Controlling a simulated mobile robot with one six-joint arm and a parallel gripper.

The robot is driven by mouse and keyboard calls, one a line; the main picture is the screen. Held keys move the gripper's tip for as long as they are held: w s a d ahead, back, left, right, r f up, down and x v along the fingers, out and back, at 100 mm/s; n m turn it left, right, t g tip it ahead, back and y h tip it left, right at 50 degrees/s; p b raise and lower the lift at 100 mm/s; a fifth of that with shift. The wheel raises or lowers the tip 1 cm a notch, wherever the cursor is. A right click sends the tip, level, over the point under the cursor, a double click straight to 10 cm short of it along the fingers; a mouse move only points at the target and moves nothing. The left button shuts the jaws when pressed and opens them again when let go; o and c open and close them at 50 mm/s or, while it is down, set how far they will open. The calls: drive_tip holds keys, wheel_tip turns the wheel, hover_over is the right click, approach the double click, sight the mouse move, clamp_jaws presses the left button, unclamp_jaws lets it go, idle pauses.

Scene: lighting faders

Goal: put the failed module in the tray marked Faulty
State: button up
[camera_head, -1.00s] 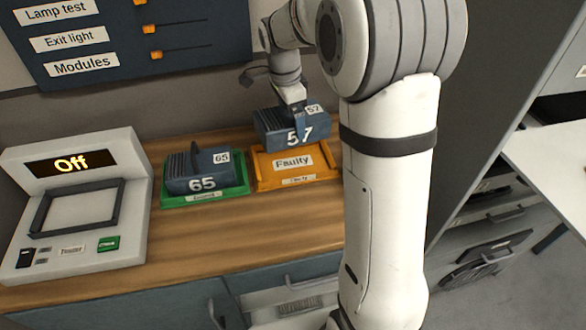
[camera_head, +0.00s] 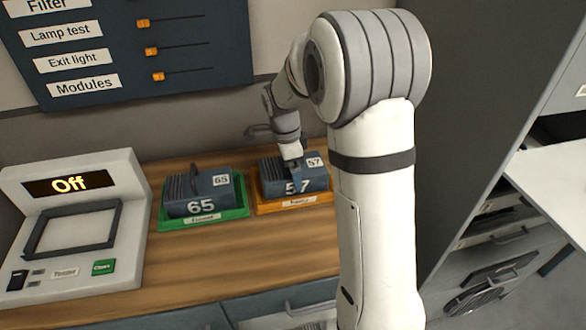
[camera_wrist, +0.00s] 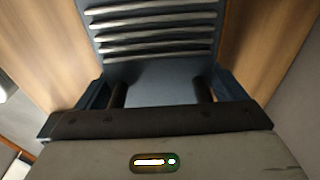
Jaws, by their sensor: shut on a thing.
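The module marked 57 (camera_head: 315,182) is a dark blue block with a ribbed side. It sits low in the orange tray (camera_head: 264,208), which is marked Faulty in the earlier view; I cannot tell whether its base rests fully on the tray floor. My gripper (camera_head: 293,172) is shut on this module from above. In the wrist view, the module's ribbed face (camera_wrist: 150,30) shows beyond my gripper (camera_wrist: 160,92). The module marked 65 (camera_head: 202,194) sits in the green tray (camera_head: 240,212) just to the left.
The tester (camera_head: 72,215) stands at the left of the wooden worktop and its display reads Off. A dark panel with sliders (camera_head: 150,50) hangs above the back. Bare worktop (camera_head: 240,255) lies in front of the trays. A tall dark cabinet side (camera_head: 455,90) stands at the right.

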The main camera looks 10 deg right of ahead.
drive_tip(key=shift+f, duration=0.25)
drive_tip(key=shift+f, duration=0.15)
drive_tip(key=o, duration=1.4)
wheel_tip(320, 180, up, 12)
drive_tip(key=a, duration=0.1)
drive_tip(key=s+d+f+n+t+y, duration=0.1)
drive_tip(key=s+f+n+t, duration=0.1)
drive_tip(key=s+n, duration=1.6)
drive_tip(key=s, duration=0.6)
drive_tip(key=shift+s+d+p, duration=0.15)
drive_tip(key=shift+s+p, duration=0.15)
drive_tip(key=shift+p, duration=0.05)
